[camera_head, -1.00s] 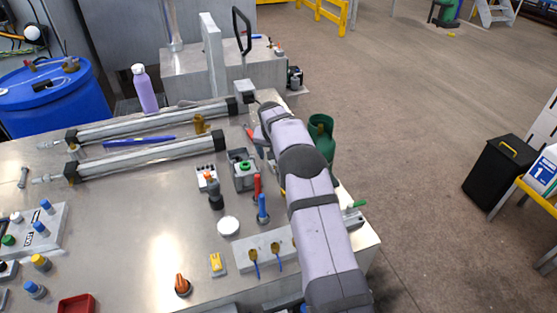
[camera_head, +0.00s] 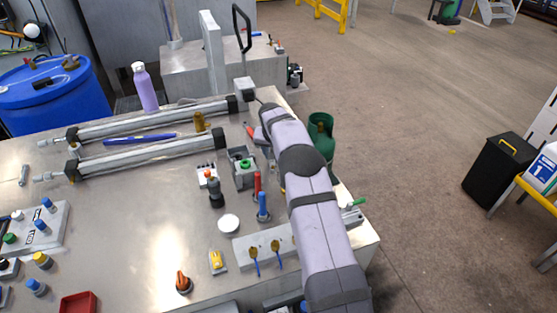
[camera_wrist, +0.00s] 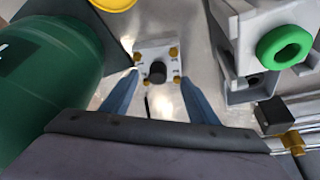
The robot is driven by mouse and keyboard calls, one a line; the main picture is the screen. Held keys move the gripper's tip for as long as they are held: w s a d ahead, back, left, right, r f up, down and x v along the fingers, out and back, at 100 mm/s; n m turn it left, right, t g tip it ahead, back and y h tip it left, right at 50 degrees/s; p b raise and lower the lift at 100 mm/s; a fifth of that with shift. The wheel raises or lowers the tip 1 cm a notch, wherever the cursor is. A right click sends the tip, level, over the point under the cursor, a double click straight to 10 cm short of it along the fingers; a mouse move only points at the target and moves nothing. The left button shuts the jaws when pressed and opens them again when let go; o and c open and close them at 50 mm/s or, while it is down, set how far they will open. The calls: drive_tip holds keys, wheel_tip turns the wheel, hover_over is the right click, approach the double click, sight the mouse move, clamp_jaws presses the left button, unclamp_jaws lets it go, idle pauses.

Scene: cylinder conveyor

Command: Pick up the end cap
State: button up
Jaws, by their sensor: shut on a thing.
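The end cap (camera_wrist: 147,52) is a pale square plate with brass bolts at its corners and a dark round middle, seen in the wrist view. My gripper (camera_wrist: 160,79) has its two blue fingers on either side of it, shut on the cap. Shiny metal surface shows around the cap; I cannot tell whether the cap touches it. In the head view my arm hides both the fingers and the cap.
A green gas bottle (camera_wrist: 45,85) stands close on the left in the wrist view. A grey fixture with a green ring (camera_wrist: 285,47) is close on the right. Two long cylinders (camera_head: 150,157) lie on the metal table (camera_head: 130,215), whose front middle has bare room.

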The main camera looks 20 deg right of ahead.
drive_tip(key=shift+r, duration=0.1)
drive_tip(key=shift+w+r+b, duration=0.1)
drive_tip(key=shift+r+b, duration=0.3)
drive_tip(key=shift+r, duration=0.15)
drive_tip(key=shift+c, duration=0.7)
wheel_tip(320, 180, up, 9)
drive_tip(key=b, duration=0.2)
drive_tip(key=s+a+r+n+y+b, duration=0.1)
drive_tip(key=s+a+r+n+b, duration=0.1)
drive_tip(key=a, duration=1)
drive_tip(key=shift+a+r+n+b, duration=0.35)
drive_tip(key=shift+r+n, duration=0.15)
drive_tip(key=shift+r, duration=0.15)
drive_tip(key=shift+w+f, duration=0.1)
drive_tip(key=shift+f, duration=0.1)
wheel_tip(320, 180, down, 4)
drive_tip(key=b, duration=0.5)
drive_tip(key=shift+f, duration=0.45)
